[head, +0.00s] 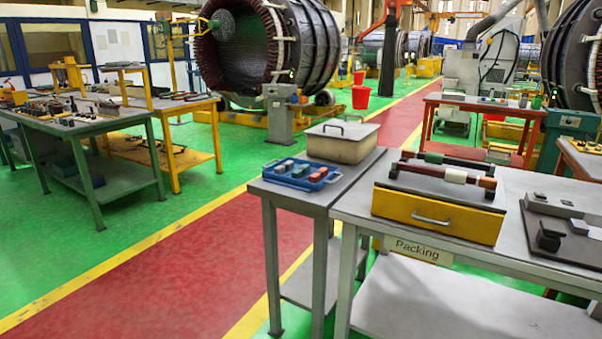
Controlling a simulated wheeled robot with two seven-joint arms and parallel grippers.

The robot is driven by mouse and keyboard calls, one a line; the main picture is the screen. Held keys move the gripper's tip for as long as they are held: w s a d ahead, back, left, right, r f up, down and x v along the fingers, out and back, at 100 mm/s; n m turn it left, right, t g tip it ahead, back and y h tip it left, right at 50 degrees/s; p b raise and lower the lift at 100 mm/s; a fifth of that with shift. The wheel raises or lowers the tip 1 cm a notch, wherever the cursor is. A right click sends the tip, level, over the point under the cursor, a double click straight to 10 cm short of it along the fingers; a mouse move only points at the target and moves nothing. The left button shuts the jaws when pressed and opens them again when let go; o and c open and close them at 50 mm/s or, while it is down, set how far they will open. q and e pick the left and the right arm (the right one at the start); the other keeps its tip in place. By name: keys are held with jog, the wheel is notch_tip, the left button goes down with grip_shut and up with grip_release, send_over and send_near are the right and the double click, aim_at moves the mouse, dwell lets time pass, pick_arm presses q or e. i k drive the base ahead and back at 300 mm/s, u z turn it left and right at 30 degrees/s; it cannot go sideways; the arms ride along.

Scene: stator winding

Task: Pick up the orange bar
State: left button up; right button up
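On the yellow box with a dark top (437,217) lie slim bars. The front bar (430,170) is reddish brown with a cream band in its middle and a more orange-red right end. A darker bar with a green band (433,157) lies behind it. Small orange pieces (315,177) also sit among blue-grey blocks in a blue tray (268,174) on the grey table to the left. I cannot tell for sure which of these is the orange bar. Neither of my grippers is in view.
A beige lidded box (342,146) stands behind the blue tray. A grey plate with dark fixtures (565,238) lies right of the yellow box. A "Packing" sign (417,250) hangs at the light table's front edge. A red walkway (170,290) runs left of the tables.

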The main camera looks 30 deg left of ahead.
aim_at(320, 174)
jog(key=u, duration=1.9)
jog(key=i, duration=4.95)
jog(key=z, duration=2.25)
jog(key=i, duration=1.8)
jog(key=z, duration=0.15)
